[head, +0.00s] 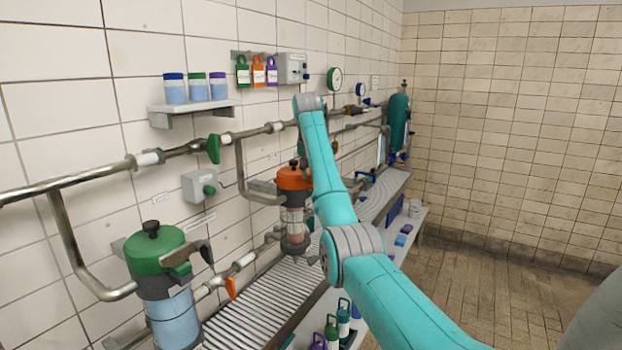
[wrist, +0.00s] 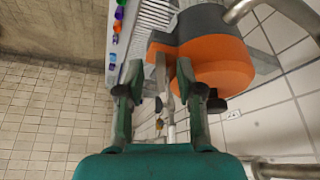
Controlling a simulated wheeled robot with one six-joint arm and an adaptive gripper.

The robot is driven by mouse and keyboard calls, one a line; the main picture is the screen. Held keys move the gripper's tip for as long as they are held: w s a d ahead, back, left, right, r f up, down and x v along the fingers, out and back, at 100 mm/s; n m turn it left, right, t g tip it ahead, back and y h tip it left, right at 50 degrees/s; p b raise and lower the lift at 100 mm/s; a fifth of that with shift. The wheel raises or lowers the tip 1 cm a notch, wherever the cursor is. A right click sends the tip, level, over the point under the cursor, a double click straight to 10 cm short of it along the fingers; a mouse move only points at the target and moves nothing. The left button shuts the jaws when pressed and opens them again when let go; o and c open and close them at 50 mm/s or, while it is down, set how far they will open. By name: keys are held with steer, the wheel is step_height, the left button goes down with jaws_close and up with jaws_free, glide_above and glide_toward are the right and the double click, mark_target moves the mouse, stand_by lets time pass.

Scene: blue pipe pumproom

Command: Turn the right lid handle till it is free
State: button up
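The right vessel has an orange lid (head: 292,179) with a black knob on top, at mid-height in the head view. The lid also fills the upper right of the wrist view (wrist: 215,65). A grey, narrow bar (wrist: 161,75), seemingly its lid handle, runs out from the orange part between my fingers. My gripper (wrist: 158,72) is open, with one finger on each side of this bar; I cannot tell whether either finger touches it. In the head view my gripper is hidden behind my turquoise arm.
A green-lidded vessel (head: 156,246) stands at the left front. Metal pipes with a green valve handle (head: 213,149) run along the tiled wall. A ribbed grating (head: 262,305) lies below. The floor at right is clear.

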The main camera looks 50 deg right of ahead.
steer(key=shift+x, duration=1.25)
jaws_close()
steer(key=shift+s+d+n+t+y, duration=0.2)
steer(key=shift+d+n+t+y, duration=0.45)
steer(key=shift+n, duration=1.85)
steer(key=shift+s+d+n+t+y, duration=0.25)
steer(key=shift+n+y, duration=0.7)
steer(key=shift+n, duration=1.55)
steer(key=shift+s+d+n+t+y, duration=0.25)
steer(key=shift+d+n+y, duration=0.45)
steer(key=shift+n, duration=2.1)
